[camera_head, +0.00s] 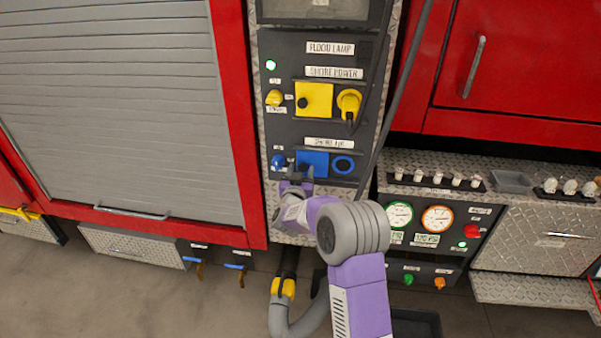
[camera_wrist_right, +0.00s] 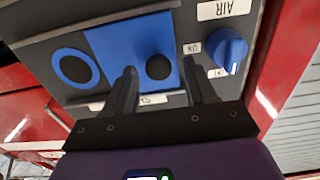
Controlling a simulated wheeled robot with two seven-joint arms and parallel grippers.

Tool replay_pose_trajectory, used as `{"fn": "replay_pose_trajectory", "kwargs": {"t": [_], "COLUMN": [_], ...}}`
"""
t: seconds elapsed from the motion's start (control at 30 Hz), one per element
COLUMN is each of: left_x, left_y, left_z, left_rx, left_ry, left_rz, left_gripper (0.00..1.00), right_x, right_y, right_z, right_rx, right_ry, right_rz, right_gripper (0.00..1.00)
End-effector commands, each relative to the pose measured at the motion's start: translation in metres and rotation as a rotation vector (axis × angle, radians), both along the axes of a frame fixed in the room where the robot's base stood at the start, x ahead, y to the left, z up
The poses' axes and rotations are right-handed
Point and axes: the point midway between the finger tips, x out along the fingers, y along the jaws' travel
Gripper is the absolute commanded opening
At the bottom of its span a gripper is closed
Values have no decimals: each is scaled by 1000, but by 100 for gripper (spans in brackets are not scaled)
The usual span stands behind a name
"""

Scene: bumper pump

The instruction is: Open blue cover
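The blue cover (camera_head: 316,160) is a flat blue square on the dark control panel, under the shore air label. It looks closed against the panel. In the right wrist view the blue cover (camera_wrist_right: 107,45) shows a round black spot near one edge. My right gripper (camera_head: 299,176) is at the cover's lower left in the head view. Contact cannot be told. My left gripper is not in view.
A blue knob (camera_head: 278,162) sits left of the cover and a blue ring (camera_head: 343,164) right of it. Above are a yellow cover (camera_head: 313,99) and a yellow plug (camera_head: 349,101). A grey cable (camera_head: 396,95) runs down the panel's right side. Gauges (camera_head: 437,219) stand at lower right.

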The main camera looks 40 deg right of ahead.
Motion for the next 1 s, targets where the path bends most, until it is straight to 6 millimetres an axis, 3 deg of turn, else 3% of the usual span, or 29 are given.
{"fn": "replay_pose_trajectory", "kwargs": {"t": [0.37, 0.73, 1.0], "left_x": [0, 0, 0], "left_y": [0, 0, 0], "left_z": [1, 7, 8], "left_rx": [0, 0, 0], "left_ry": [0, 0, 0], "left_rz": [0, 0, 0], "left_gripper": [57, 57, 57], "right_x": [-4, -41, -53], "right_y": [5, 43, 54], "right_z": [0, 1, 0], "right_rx": [0, 0, 0], "right_ry": [0, 1, 0], "right_rz": [2, 3, 1], "right_gripper": [55, 55, 55]}}
